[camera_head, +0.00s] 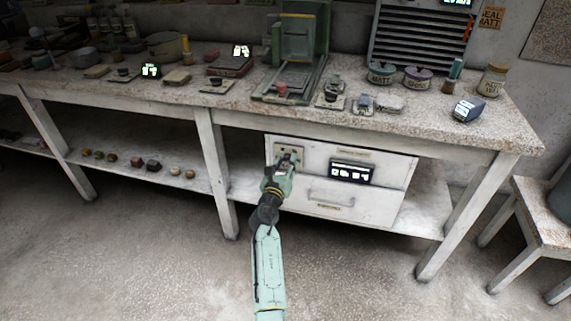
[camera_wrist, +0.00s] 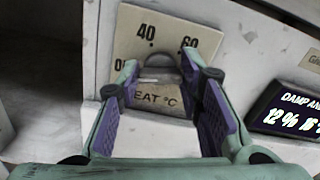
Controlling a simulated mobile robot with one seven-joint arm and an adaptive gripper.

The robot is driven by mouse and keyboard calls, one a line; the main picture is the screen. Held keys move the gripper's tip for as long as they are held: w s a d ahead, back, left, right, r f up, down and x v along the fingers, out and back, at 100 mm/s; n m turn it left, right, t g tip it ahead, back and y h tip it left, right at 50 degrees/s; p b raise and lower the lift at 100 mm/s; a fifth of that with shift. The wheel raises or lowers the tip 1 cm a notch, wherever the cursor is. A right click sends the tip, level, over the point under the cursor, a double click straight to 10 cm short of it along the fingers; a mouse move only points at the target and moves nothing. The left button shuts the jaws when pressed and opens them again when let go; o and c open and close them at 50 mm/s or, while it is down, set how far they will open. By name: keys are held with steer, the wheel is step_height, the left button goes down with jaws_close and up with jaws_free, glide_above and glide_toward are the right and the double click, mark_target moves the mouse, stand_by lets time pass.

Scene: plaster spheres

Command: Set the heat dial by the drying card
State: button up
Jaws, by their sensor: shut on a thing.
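The heat dial's cream plate (camera_wrist: 128,40) fills the middle of the wrist view, with 40, 60 and a partly hidden "HEAT °C" readable. It is on the left of the white cabinet front under the bench, where the plate also shows in the head view (camera_head: 280,149). The knob's pointer and exact setting cannot be read. In the head view my gripper (camera_head: 288,160) reaches the plate from below. I cannot identify the drying card among the small signs.
A dark display (camera_wrist: 288,112) reading "DAMP AND" with partly cut percentages sits right of the dial; it also shows in the head view (camera_head: 351,171). A drawer handle (camera_head: 331,199) is below. Bench legs (camera_head: 215,170) stand to the left; the floor in front is clear.

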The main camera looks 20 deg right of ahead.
steer(key=shift+c, duration=1.4)
